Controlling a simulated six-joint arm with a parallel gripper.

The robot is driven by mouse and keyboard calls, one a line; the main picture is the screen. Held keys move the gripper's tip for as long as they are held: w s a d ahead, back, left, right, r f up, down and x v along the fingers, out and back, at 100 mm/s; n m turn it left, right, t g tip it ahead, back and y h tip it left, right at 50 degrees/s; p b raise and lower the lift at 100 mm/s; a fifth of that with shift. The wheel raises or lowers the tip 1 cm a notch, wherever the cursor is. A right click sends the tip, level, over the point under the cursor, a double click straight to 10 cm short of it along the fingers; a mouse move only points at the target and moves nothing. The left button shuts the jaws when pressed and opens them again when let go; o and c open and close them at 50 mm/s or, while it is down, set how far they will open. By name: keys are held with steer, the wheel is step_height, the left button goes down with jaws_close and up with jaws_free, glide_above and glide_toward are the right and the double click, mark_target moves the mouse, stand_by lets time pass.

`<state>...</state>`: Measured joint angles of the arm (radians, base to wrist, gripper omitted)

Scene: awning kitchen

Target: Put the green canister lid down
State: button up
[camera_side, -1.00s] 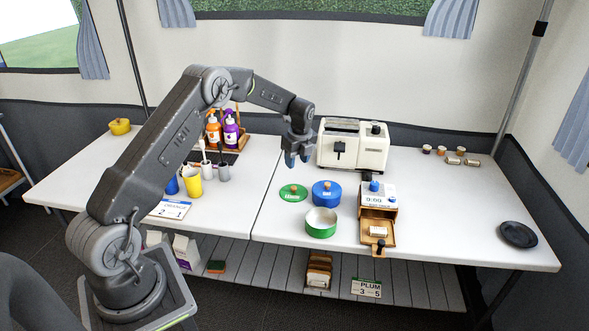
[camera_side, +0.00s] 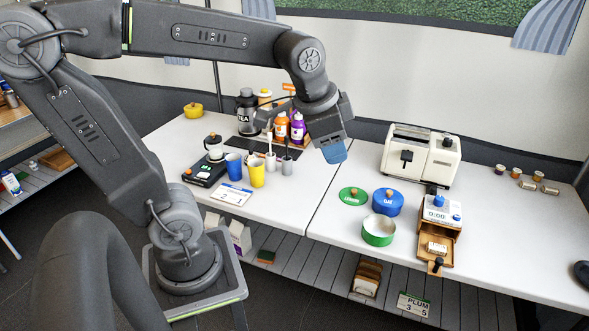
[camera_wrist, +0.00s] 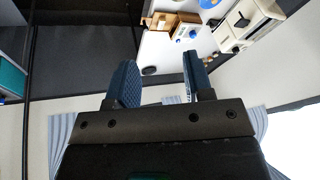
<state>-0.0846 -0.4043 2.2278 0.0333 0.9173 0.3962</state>
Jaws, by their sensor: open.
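The green canister lid (camera_side: 353,196) lies flat on the white table, its small wooden knob up. The open green canister (camera_side: 378,230) stands in front of it, to the right, with its white inside showing. The blue canister (camera_side: 388,201) stands close to the lid's right with its own lid on. My gripper (camera_side: 335,152) is raised above the table, behind and to the left of the green lid and well clear of it. In the wrist view my gripper (camera_wrist: 160,82) has its two blue fingers apart with nothing between them. The green lid is not seen in the wrist view.
A cream toaster (camera_side: 420,155) stands at the back right. A small wooden drawer box (camera_side: 437,240) with its drawer out is right of the canisters. Bottles, a blue cup (camera_side: 233,167) and a yellow cup (camera_side: 257,172) stand at the left. Table around the lid's left is clear.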

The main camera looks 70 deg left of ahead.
steer(key=s+d+f+n+t, duration=0.1)
steer(key=s+d+f+n, duration=0.1)
steer(key=s, duration=0.6)
steer(key=shift+s+d+n+h, duration=0.15)
steer(key=shift+d+n+h, duration=0.3)
steer(key=shift+n, duration=0.45)
